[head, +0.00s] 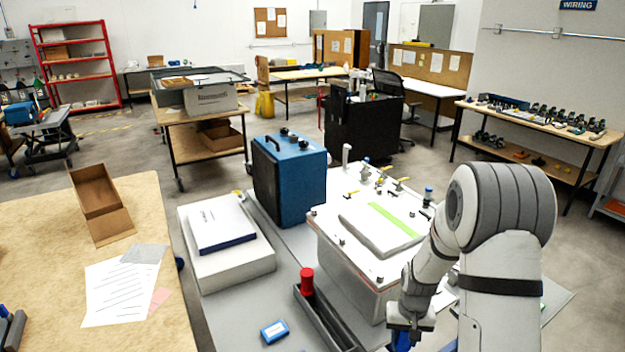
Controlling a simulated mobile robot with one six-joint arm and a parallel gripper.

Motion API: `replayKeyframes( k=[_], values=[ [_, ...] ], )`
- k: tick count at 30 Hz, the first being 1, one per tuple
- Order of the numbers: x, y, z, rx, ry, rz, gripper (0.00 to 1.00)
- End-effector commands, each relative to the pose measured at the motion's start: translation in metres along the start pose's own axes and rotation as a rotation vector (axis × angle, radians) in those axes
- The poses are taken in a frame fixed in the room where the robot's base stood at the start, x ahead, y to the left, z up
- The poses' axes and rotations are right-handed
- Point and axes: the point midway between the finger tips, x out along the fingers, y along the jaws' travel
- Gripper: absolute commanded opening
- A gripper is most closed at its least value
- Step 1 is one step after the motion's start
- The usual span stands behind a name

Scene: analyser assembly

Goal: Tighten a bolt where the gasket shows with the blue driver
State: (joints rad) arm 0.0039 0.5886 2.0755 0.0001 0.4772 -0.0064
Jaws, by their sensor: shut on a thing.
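My gripper (410,326) is at the lower right, in front of the white analyser housing (345,262). It points down and is shut on a blue thing, seen as the blue driver (403,342), which is mostly hidden below the jaws and cut by the frame edge. The analyser's white top carries a raised cover (372,228) with a bright green strip (394,219). Several small bolts or fittings stand around the top's edge. They are too small to tell which are loose, and I cannot make out a gasket for certain.
A dark tray (326,318) with a red-handled tool (306,281) lies left of my gripper. A small blue box (274,332) is on the grey bench. A blue case (290,182) and a white box (221,226) stand further left. My arm hides the analyser's right side.

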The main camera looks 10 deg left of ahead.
Motion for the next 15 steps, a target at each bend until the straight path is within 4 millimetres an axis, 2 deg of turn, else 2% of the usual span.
replayKeyframes(
  k=[1, 5, 7, 11, 15],
  values=[
    [-0.016, 0.0, 0.0, 0.0, 0.0, 0.0, 0.0],
    [-0.032, 0.0, 0.0, 0.0, 0.0, 0.0, 0.0],
    [-0.039, -0.018, -0.005, -0.014, 0.005, 0.0, 0.0],
    [-0.065, -0.048, -0.012, -0.027, 0.006, -0.001, 0.0],
    [-0.104, -0.09, -0.023, -0.047, 0.01, -0.002, 0.0]
  ],
)
